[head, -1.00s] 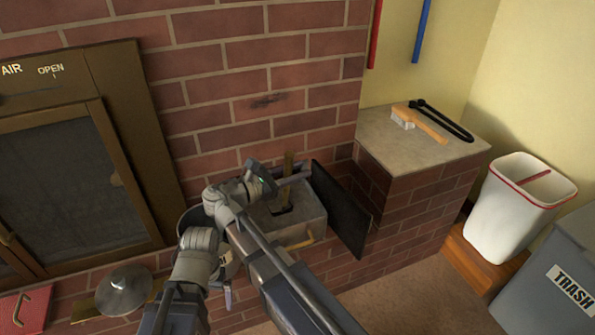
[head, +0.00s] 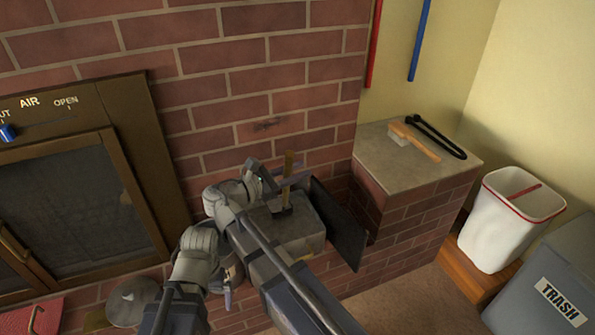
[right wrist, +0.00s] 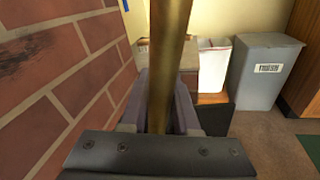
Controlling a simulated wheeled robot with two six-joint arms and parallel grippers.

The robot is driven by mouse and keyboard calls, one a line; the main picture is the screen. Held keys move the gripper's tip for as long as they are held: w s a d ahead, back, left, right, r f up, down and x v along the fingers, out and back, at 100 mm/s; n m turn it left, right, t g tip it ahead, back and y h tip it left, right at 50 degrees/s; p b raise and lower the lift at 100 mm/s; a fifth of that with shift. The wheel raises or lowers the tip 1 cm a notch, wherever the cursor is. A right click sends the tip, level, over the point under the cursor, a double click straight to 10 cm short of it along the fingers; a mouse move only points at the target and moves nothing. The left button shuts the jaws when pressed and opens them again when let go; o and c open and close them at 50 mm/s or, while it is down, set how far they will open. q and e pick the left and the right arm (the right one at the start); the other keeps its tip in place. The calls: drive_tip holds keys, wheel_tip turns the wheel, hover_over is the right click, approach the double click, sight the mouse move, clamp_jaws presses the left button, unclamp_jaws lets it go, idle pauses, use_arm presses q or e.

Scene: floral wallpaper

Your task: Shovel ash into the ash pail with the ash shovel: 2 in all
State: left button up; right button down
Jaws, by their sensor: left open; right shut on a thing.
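The ash shovel (head: 289,163) has a brass-coloured handle and a dark lower end. My right gripper (head: 287,182) is shut on the handle and holds it upright. The handle also fills the middle of the right wrist view (right wrist: 168,65), between the fingers. The shovel's lower end is over a grey box (head: 306,232) against the brick wall; I cannot tell whether it touches it. My left gripper (head: 228,292) is open and points down, left of this box. A round grey pail, probably the ash pail, is mostly hidden behind my arms. I cannot make out the ash.
A dark panel (head: 342,228) stands open beside the box. A brick ledge (head: 375,150) holds a brush (head: 416,140) and black tongs (head: 440,137). A white bin (head: 512,222) and grey trash bin (head: 550,280) stand right. A glass-doored stove (head: 70,200) is left; a grey dome (head: 133,300) lies below.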

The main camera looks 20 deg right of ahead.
use_arm(q)
wheel_tip(320, 180, up, 3)
drive_tip(key=p, duration=0.2)
drive_tip(key=shift+r+p, duration=0.15)
drive_tip(key=shift+p, duration=0.2)
drive_tip(key=shift+c, duration=0.2)
